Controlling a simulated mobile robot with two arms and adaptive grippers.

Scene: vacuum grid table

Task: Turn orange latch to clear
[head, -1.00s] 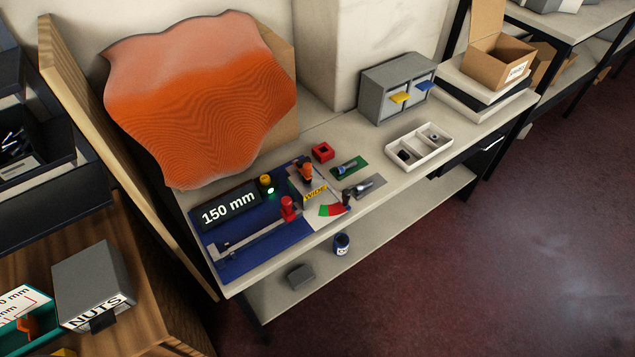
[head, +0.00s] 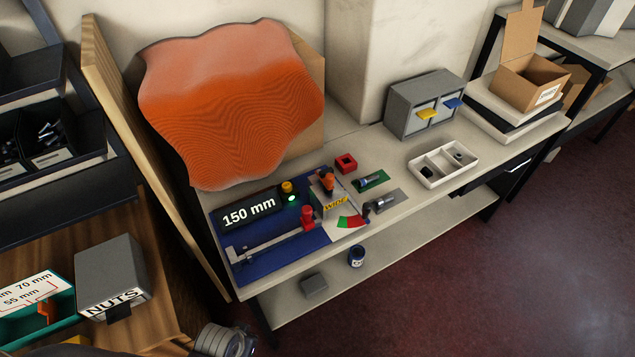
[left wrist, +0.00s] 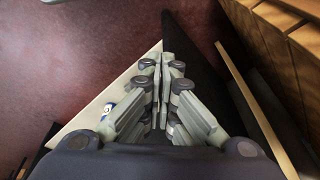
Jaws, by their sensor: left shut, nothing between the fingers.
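An orange latch-like knob (head: 327,182) stands upright on a small grey block with a yellow "WIDE" label (head: 336,203), on the blue fixture board (head: 254,264). Its exact turn angle is too small to tell. A second orange piece (head: 46,311) sits in the teal tray at lower left. My left gripper (left wrist: 162,62) is shut and empty in the left wrist view, above the floor and a pale table corner. Its fingers are not visible in the head view, where only a grey arm part shows at the bottom. My right gripper is in neither view.
The board carries a "150 mm" display (head: 249,210), a red clamp (head: 307,216) and a green-lit lamp (head: 291,197). A red-green dial (head: 352,221) lies beside it. A wooden panel (head: 150,150) rises left of the table. A NUTS box (head: 110,275) stands at left.

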